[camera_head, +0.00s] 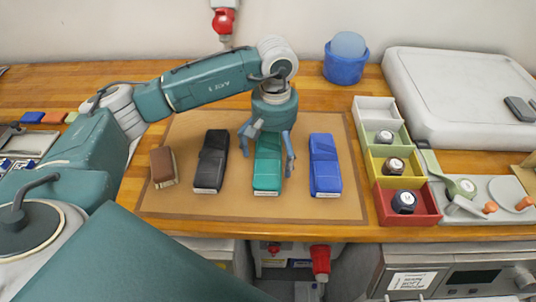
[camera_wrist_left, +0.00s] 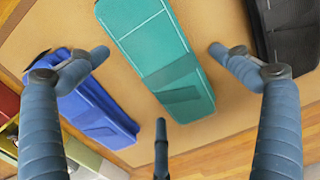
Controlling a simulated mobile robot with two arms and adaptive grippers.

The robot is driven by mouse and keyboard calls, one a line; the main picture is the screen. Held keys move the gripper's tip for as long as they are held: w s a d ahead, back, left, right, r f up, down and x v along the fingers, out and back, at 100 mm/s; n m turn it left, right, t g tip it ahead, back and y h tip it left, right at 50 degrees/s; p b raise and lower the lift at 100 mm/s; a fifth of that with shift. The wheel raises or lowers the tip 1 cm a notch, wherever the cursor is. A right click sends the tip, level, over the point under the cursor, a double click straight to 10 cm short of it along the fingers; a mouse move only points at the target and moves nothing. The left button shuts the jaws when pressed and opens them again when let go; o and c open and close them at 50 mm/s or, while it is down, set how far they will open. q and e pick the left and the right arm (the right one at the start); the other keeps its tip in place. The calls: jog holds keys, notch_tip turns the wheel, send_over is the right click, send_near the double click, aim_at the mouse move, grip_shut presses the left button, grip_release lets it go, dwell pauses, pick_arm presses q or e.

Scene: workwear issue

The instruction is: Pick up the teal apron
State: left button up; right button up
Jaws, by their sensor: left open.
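The teal apron (camera_head: 268,178) lies folded on the brown mat between a black folded apron (camera_head: 211,162) and a blue folded apron (camera_head: 325,167). My left gripper (camera_head: 268,153) is directly above the teal apron, pointing down, its fingers spread to either side of it. In the left wrist view the teal apron (camera_wrist_left: 165,60) runs between the open fingers, which hold nothing. The blue apron (camera_wrist_left: 92,105) is beside one finger there and the black apron (camera_wrist_left: 285,32) is beyond the other. My right gripper is not in view.
A brown folded item (camera_head: 163,167) lies at the mat's left. To the right, a row of coloured bins (camera_head: 408,218) holds round items. A blue tub (camera_head: 345,66) and a large white case (camera_head: 455,95) stand behind. The mat's front strip is clear.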

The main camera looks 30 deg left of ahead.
pick_arm(q)
jog(key=shift+f, duration=0.8)
jog(key=c, duration=1.4)
